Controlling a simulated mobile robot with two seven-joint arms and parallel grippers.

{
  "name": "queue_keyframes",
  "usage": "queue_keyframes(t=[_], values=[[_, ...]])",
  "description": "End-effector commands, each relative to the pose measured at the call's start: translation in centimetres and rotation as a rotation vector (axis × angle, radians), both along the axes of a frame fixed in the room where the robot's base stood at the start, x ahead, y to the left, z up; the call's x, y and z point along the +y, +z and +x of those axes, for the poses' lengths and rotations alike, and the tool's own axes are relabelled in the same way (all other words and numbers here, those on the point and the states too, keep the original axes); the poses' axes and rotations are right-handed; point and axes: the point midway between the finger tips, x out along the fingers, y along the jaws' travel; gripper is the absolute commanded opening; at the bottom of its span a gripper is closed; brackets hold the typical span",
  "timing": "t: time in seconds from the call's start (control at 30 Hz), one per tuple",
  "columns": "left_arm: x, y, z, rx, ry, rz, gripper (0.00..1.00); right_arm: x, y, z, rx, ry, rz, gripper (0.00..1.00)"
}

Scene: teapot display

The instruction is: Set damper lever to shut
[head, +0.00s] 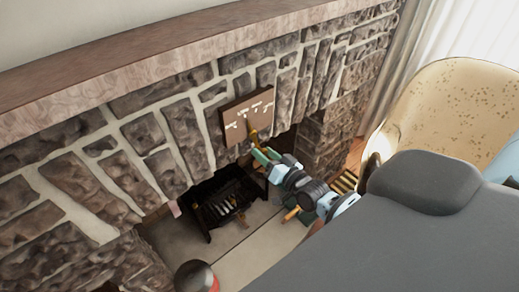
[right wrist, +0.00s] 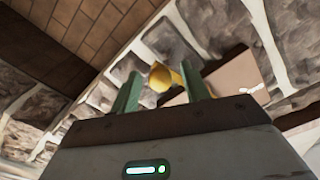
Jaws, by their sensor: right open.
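The damper plate (head: 238,118) is a brown square panel with pale lettering, fixed on the stone fireplace front. The yellow damper lever (head: 252,134) sticks out at its lower part. My right gripper (head: 262,155) is just below and in front of the lever, with green fingers. In the right wrist view, the lever's rounded yellow end (right wrist: 160,78) shows between the two open fingers (right wrist: 160,68), and the plate (right wrist: 235,76) lies behind to the right. I cannot tell whether a finger touches the lever. My left gripper is out of view.
A wooden mantel (head: 150,62) runs above the stone wall. A black fire grate (head: 226,200) stands in the opening below. A yellow speckled chair (head: 445,105) is at the right. A dark rounded object with a red part (head: 195,277) is at the bottom.

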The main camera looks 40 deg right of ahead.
Motion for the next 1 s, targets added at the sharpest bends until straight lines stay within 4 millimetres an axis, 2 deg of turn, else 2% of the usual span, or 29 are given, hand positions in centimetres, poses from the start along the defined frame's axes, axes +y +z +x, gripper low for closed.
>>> queue_keyframes(t=[0.1, 0.23, 0.6, 0.97, 1.0], values=[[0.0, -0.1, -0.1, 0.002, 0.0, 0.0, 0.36, 0.1, 0.0, 1.5, 0.0, 0.001, 0.0, 0.46], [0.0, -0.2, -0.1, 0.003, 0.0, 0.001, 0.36, 0.2, 0.0, 2.4, 0.001, 0.001, 0.0, 0.46], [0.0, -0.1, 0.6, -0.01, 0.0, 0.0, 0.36, 0.3, 0.0, 2.8, 0.002, 0.001, 0.0, 0.46], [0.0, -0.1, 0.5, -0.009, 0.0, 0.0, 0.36, 0.2, 0.0, 2.8, 0.001, 0.001, 0.0, 0.0], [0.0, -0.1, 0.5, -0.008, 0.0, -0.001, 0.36, 0.2, 0.0, 2.8, 0.001, 0.0, 0.0, 0.0]])
